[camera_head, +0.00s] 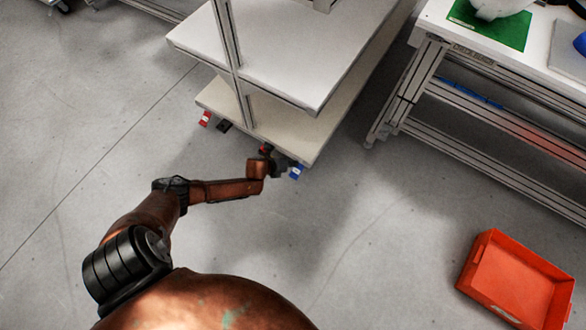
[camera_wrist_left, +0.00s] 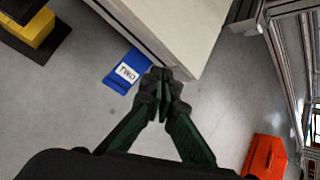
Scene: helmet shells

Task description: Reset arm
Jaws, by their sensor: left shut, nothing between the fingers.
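My left arm reaches in from the lower left in the head view, and my left gripper (camera_head: 280,165) is beside the corner of the lower shelf of a white shelf unit (camera_head: 290,50). In the left wrist view the left gripper (camera_wrist_left: 162,88) has its dark fingers together, with nothing between them. A blue labelled tag (camera_wrist_left: 125,72) lies just beyond the fingertips by the shelf's edge; it also shows in the head view (camera_head: 296,172). I cannot tell whether the fingers touch the shelf. My right gripper does not show.
An orange-red crate (camera_head: 481,289) stands on the floor at the lower right. A workbench (camera_head: 480,70) at the upper right carries a green mat (camera_head: 515,32) with a white helmet shell (camera_head: 494,8). A red tag (camera_head: 205,119) is at the shelf's left. The middle floor is clear.

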